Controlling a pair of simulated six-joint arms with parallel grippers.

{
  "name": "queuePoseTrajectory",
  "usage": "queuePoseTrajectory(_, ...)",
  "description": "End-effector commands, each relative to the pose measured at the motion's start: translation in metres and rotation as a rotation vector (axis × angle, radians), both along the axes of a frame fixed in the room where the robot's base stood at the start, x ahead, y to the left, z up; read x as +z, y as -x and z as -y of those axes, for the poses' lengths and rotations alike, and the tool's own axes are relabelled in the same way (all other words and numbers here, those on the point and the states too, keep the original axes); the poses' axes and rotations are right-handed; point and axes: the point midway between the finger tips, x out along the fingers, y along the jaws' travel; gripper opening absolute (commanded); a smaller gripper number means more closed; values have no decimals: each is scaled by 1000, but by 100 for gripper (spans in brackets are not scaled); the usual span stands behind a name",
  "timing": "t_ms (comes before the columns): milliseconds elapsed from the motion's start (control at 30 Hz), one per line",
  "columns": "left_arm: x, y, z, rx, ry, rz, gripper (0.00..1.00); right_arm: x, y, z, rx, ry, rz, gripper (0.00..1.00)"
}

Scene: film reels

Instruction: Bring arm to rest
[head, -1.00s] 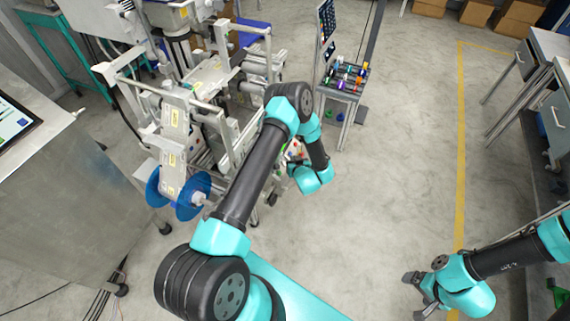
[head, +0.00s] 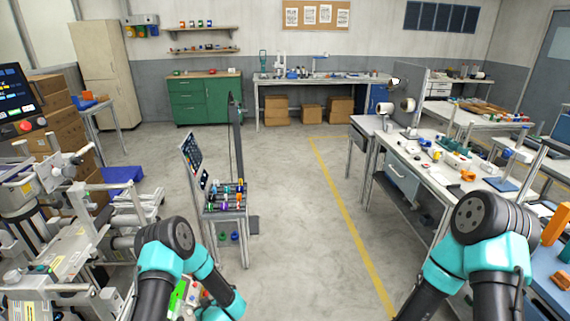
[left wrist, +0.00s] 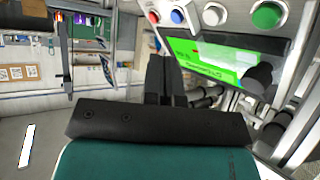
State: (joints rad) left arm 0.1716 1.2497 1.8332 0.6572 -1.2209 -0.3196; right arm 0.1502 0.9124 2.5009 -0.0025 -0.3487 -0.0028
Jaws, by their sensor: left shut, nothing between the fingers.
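My left gripper (left wrist: 166,82) shows in the left wrist view with its two dark fingers together and nothing between them. It points at a panel with a lit green screen (left wrist: 235,62) and several round buttons; I cannot tell the gap between them. In the head view my left arm is bent at the lower left, and its gripper is below the picture. My right arm is bent at the lower right, and its gripper is out of view. No blue film reel shows now.
A metal machine (head: 75,250) stands close beside my left arm. A small rack (head: 226,207) with coloured spools stands ahead of it. A workbench (head: 400,150) with many small parts runs along the right. The floor (head: 295,235) between is clear.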

Motion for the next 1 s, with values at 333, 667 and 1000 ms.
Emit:
queuePoseTrajectory(333,24,106,80,-423,463,-377,0,0,0,0,0,0,0,88)
queuePoseTrajectory(667,67,233,120,-654,704,-759,0,0,0,0,0,0,0,88)
queuePoseTrajectory(1000,69,242,121,-666,716,-787,0,0,0,0,0,0,0,88)
